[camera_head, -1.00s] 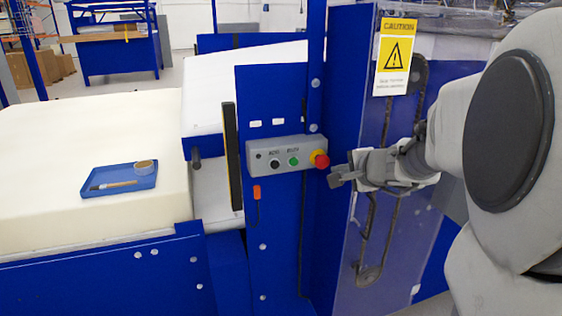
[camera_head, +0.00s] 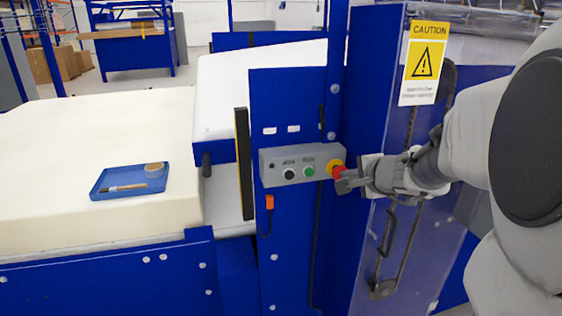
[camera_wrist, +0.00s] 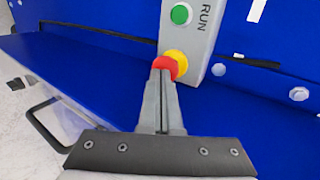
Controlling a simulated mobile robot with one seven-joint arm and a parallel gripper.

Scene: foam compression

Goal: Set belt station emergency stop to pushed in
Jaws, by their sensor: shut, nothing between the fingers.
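The emergency stop is a red mushroom button (camera_head: 338,171) on a yellow base, at the right end of a grey control box (camera_head: 297,164). It also shows in the wrist view (camera_wrist: 167,66). My gripper (camera_head: 343,184) is shut and empty, right at the button from the right side. In the wrist view my gripper's fingertips (camera_wrist: 163,74) overlap the lower part of the red button. I cannot tell whether they touch it or how far in the button is. The green button (camera_head: 309,171) and black button (camera_head: 289,174) sit left of it.
A clear guard with a yellow caution sign (camera_head: 425,62) stands right of the box, close behind my arm. A cream foam block (camera_head: 60,205) with a blue tray (camera_head: 107,189) lies left. An orange-handled tool (camera_head: 269,203) hangs below the box.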

